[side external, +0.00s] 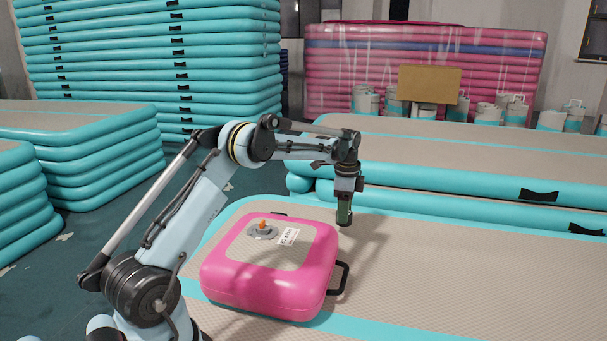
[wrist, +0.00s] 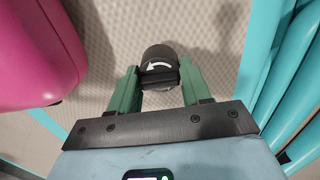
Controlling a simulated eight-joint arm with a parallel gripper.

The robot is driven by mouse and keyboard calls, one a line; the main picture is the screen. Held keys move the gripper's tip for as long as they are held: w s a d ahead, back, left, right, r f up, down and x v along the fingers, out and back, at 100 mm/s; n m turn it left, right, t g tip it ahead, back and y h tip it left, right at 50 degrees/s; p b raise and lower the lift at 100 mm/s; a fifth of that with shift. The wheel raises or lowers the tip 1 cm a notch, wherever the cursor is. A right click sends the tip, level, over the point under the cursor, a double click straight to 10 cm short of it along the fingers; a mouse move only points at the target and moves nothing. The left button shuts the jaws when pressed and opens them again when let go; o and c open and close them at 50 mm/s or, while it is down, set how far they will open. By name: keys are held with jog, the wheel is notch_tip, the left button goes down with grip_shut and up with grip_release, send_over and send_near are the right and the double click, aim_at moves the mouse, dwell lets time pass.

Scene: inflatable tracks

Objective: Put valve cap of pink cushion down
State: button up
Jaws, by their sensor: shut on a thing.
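The pink cushion (side external: 270,265) lies flat on the beige inflatable track, with a valve (side external: 262,230) showing orange on its top. In the wrist view the cushion (wrist: 35,55) is at the upper left. My gripper (side external: 344,215) is to the right of and behind the cushion, above the track. In the wrist view my gripper (wrist: 160,88) is shut on a dark round valve cap (wrist: 159,62) with a white curved arrow. The cap is held between the two green fingers. The gap between cap and track is hard to judge.
The beige track (side external: 470,275) around the cushion has free room at the right. A teal-edged stack of tracks (side external: 440,190) rises close behind my gripper; teal tubes (wrist: 285,75) show at the right in the wrist view. The cushion has a black handle (side external: 341,278).

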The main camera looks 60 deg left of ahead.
jog(key=shift+f, duration=1.4)
jog(key=shift+f, duration=0.15)
jog(key=o, duration=1)
